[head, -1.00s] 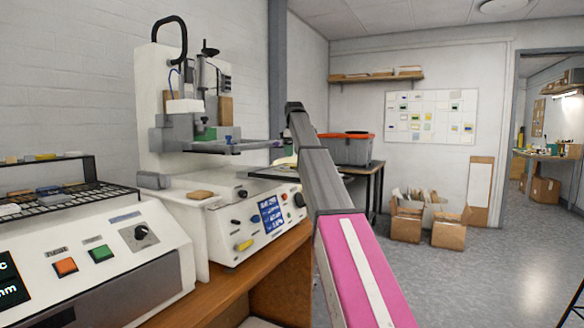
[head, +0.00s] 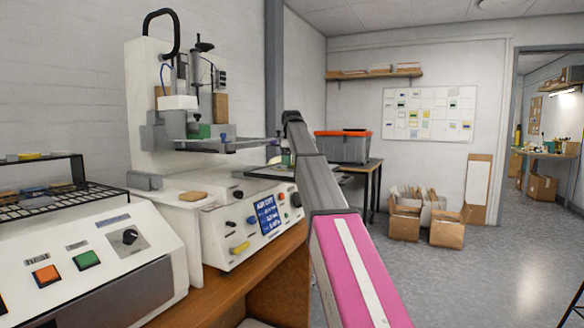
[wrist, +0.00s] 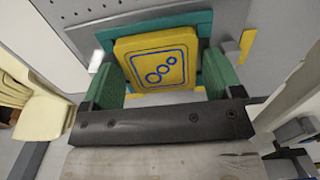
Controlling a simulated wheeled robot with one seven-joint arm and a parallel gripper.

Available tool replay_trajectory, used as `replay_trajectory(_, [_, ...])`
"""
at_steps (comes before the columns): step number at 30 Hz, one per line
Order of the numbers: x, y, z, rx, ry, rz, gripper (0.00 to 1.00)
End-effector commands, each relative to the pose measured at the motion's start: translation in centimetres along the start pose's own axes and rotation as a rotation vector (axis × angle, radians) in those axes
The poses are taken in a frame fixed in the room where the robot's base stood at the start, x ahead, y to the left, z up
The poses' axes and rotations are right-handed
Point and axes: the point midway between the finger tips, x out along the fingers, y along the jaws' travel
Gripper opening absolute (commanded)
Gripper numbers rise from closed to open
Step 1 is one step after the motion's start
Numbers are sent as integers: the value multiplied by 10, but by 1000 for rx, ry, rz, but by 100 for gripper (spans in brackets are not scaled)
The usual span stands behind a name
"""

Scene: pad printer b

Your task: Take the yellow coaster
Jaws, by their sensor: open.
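The yellow coaster (wrist: 157,60), a rounded square with a blue outline and blue rings printed on it, lies on a teal-green holder (wrist: 203,22) in the wrist view. My gripper (wrist: 160,68) is open, with one green finger at the left and one at the right of the coaster's near part. I cannot tell whether either finger touches it. In the head view the coaster cannot be made out, and my gripper is hidden beyond the end of my arm.
The white pad printer (head: 150,100) stands left of my arm, its control panel (head: 262,215) close by. Another machine (head: 90,250) with a rack (head: 45,200) is at the lower left. A grey bin with an orange rim (head: 343,148) stands on a table behind. The right floor is clear.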

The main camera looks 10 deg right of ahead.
Motion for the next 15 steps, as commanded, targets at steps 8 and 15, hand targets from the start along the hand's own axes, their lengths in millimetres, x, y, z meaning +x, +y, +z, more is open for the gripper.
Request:
replay_trajectory(8, [0,0,0,0,0,0,53])
replay_trajectory(15, [-2,0,0,0,0,0,53])
